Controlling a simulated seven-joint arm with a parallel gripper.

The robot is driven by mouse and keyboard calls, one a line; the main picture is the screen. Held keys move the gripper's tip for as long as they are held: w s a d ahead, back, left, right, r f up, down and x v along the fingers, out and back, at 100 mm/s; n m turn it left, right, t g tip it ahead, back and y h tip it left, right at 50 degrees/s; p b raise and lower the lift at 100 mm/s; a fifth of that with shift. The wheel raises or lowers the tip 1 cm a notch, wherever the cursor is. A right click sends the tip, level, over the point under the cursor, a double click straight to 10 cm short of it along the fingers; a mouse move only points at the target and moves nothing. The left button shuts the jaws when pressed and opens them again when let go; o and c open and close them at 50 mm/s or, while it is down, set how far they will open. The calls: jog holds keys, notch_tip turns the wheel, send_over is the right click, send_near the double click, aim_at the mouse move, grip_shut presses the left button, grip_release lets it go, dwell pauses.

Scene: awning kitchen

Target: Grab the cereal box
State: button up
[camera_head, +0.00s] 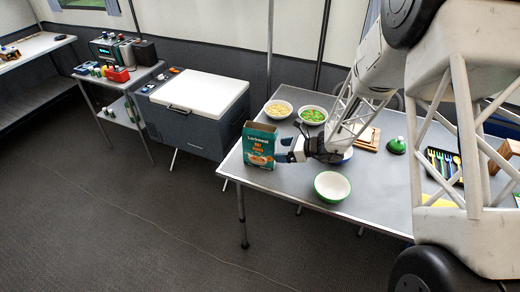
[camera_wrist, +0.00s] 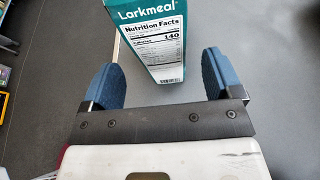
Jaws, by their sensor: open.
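The cereal box (camera_head: 259,145) is teal with a bowl picture on its front. It stands upright near the left end of the grey table (camera_head: 290,187). In the wrist view the white nutrition side of the box (camera_wrist: 160,45) faces my gripper. My gripper (camera_head: 282,150) is just right of the box in the head view. In the wrist view its two blue fingers (camera_wrist: 160,80) are spread wide, with the box's near lower edge between or just beyond their tips. The fingers do not visibly press on the box.
A green-and-white bowl (camera_head: 332,187) stands near the table's front edge. Two filled bowls, one beige (camera_head: 278,109) and one green (camera_head: 313,115), stand behind the box. A cutting board (camera_head: 368,139) and a green item (camera_head: 397,145) are to the right. A cooler (camera_head: 198,110) stands left of the table.

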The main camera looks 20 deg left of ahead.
aim_at(277, 142)
jog(key=shift+x, duration=2.6)
jog(key=shift+w+r, duration=0.1)
jog(key=shift+r, duration=0.05)
jog(key=c, duration=1)
jog(key=shift+r, duration=0.15)
jog(key=shift+r, duration=0.8)
notch_tip(277, 142, up, 2)
jog(key=s+d+r, duration=0.1)
jog(key=s+d, duration=0.8)
jog(key=s, duration=0.4)
jog(key=shift+s, duration=0.1)
